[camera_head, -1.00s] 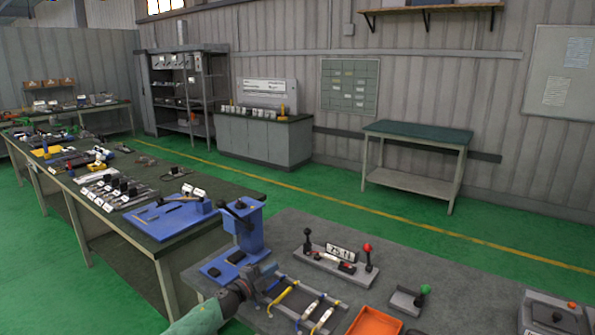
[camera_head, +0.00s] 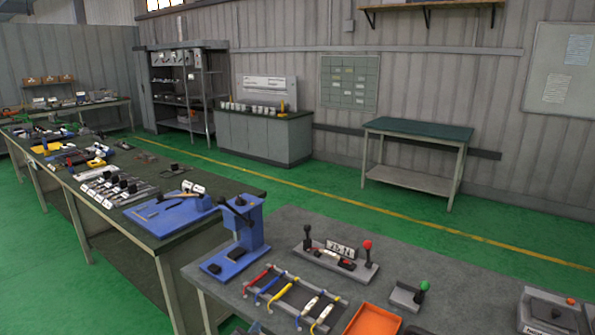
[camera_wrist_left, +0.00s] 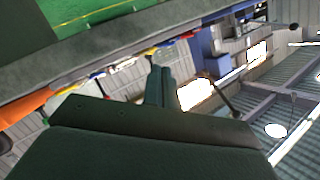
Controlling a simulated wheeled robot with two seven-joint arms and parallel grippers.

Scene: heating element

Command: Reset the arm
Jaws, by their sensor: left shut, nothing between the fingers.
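My left gripper (camera_wrist_left: 157,72) shows in the left wrist view with its fingers together and nothing between them. In the head view only a small tip of the left gripper (camera_head: 253,328) shows at the bottom edge, in front of the grey table and below the wire rack. The rest of the left arm is out of that view. The wire rack (camera_head: 294,295) holds several coloured pieces with red, blue, yellow and white parts. My right gripper is not in view.
On the grey table (camera_head: 420,270) stand a blue press (camera_head: 243,238), a fixture with black and red knobs (camera_head: 335,262), an orange tray (camera_head: 373,321), a green-knobbed block (camera_head: 409,294) and a grey box (camera_head: 553,312). A long workbench (camera_head: 150,235) at left carries several tools.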

